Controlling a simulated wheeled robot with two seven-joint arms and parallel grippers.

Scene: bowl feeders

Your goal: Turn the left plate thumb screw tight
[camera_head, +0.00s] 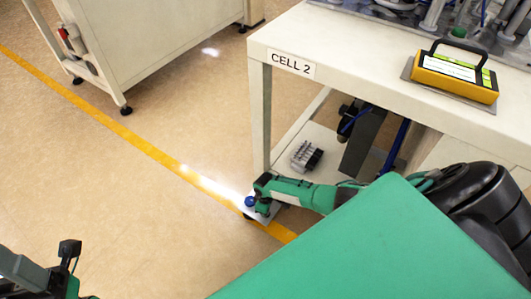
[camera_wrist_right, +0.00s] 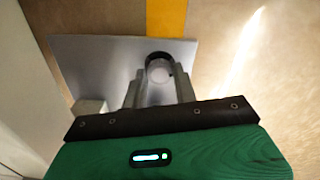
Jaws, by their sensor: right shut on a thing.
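A flat grey plate (camera_wrist_right: 88,62) lies low beside the table leg; a small part of it (camera_head: 268,213) shows in the head view. A round screw head (camera_wrist_right: 159,66) with a dark rim stands at the plate's right part. My right gripper (camera_wrist_right: 157,84) is shut on this screw head, one finger on each side; the fingers hide part of it. In the head view my right gripper (camera_head: 262,204) is by the table leg, with a round blue knob (camera_head: 249,201) at its tip. Part of my left arm shows at the lower left; its fingers are out of view.
The table marked CELL 2 (camera_head: 400,72) stands above my right arm; its leg (camera_head: 259,115) is close by. A grey block with several rods (camera_head: 306,155) lies on the lower shelf. A yellow handled device (camera_head: 455,75) is on top.

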